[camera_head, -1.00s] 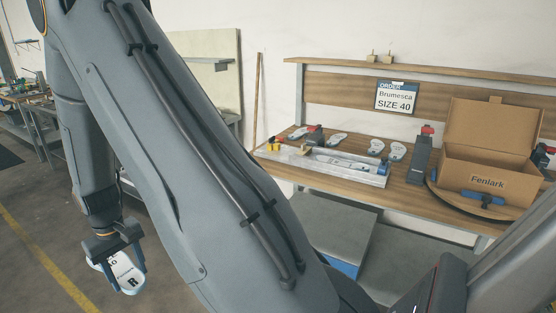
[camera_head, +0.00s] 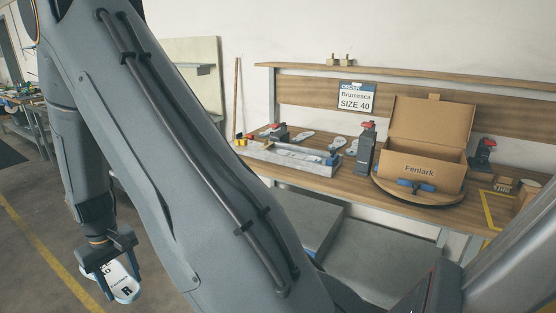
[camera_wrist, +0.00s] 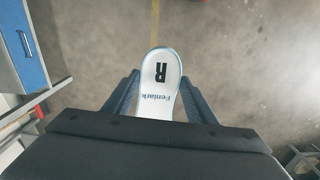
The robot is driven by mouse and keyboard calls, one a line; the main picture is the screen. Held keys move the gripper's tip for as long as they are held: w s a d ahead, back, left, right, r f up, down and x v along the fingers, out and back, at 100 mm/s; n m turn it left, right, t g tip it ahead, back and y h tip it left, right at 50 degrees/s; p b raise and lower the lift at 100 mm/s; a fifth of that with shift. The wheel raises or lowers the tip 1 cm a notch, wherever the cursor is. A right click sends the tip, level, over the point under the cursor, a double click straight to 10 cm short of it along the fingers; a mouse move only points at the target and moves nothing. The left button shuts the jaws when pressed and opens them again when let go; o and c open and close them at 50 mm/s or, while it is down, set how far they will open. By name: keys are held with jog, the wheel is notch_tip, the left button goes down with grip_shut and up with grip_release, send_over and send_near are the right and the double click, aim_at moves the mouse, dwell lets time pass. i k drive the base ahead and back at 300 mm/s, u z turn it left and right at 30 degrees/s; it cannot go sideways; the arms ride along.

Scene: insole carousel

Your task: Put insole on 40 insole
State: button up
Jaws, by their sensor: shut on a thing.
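My gripper (camera_head: 108,277) is shut on a white insole (camera_head: 125,286) with a pale blue edge, held in the air over the floor at the lower left. In the wrist view the insole (camera_wrist: 161,82) shows a black "R" and the word "Fenlark", and it sits between the two fingers. No size is readable on it. Several light insoles (camera_head: 302,137) lie at the back of the wooden workbench (camera_head: 470,214). A sign (camera_head: 356,97) above the bench reads "Brumesca SIZE 40". My arm hides part of the bench.
An open cardboard box (camera_head: 421,171) marked "Fenlark" stands on a round wooden turntable (camera_head: 396,193). A grey tray (camera_head: 290,161) lies left of it, with a dark upright device (camera_head: 365,150) between. A blue-fronted cabinet (camera_wrist: 22,45) shows in the wrist view.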

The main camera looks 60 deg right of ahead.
aim_at(297, 156)
jog(key=k, duration=0.2)
jog(key=z, duration=1.8)
jog(key=i, duration=0.15)
jog(key=u, duration=0.1)
